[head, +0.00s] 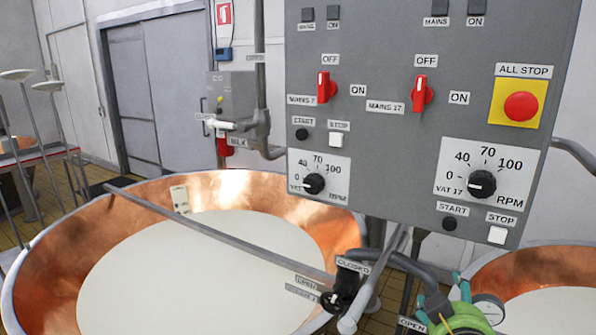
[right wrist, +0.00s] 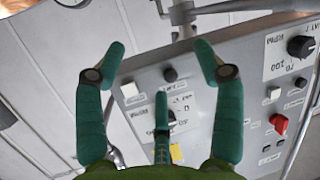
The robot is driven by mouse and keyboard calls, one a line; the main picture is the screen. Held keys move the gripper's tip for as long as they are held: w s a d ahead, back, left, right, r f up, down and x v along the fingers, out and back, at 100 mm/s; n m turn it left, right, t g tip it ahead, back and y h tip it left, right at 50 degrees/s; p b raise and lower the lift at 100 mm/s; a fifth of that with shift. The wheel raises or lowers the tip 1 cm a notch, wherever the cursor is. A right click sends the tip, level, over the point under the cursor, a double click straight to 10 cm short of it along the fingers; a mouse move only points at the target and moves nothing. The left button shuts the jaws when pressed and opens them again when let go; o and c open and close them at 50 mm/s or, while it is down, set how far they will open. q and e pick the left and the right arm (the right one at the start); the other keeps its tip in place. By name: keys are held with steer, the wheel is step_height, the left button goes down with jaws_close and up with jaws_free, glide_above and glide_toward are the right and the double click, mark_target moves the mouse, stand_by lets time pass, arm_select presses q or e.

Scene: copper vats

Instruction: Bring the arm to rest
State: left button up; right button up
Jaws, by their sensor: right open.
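My right gripper (head: 450,303) shows at the bottom right of the head view, green and teal, below the grey control panel (head: 400,120) and between the two copper vats. In the right wrist view my right gripper (right wrist: 160,62) has its teal fingers spread wide with nothing between them. Behind the fingers the control panel (right wrist: 205,100) appears turned over, with its knobs and buttons. I cannot tell the exact gap between fingers and panel. Part of the gripper is cut off by the head view's lower edge. My left gripper is not in view.
A large copper vat (head: 40,268) of white liquid fills the lower left, with a metal bar (head: 215,232) across it. Another vat (head: 545,262) is at the lower right. A valve handle (head: 345,283) and pipes stand close to the gripper. A red all-stop button (head: 521,106) is on the panel.

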steer(key=s+a+f+n+g+y, duration=0.1)
steer(key=s+f+g+y, duration=0.15)
steer(key=s+f, duration=0.45)
steer(key=s+a+f+n+g+y, duration=0.1)
steer(key=s+a+f+g, duration=0.15)
steer(key=f, duration=0.85)
steer(key=s+a+f+g+y, duration=0.25)
steer(key=s+f+g, duration=0.25)
steer(key=s+f, duration=0.85)
steer(key=s+f+g+h+b, duration=0.1)
steer(key=s+f+b, duration=0.15)
steer(key=f, duration=1.05)
steer(key=s+f+g+b, duration=0.1)
steer(key=f+b, duration=0.2)
steer(key=f, duration=1.1)
steer(key=s+d+f+b, duration=0.1)
steer(key=s+f+b, duration=0.1)
steer(key=s+f, duration=0.5)
steer(key=s+d+f+n+b, duration=0.1)
steer(key=s+f+b, duration=0.2)
steer(key=s+f, duration=0.5)
step_height(320, 180, down, 3)
steer(key=shift+d+f+g, duration=0.15)
steer(key=shift+d+g, duration=0.2)
steer(key=shift+g, duration=0.05)
steer(key=shift+s, duration=0.1)
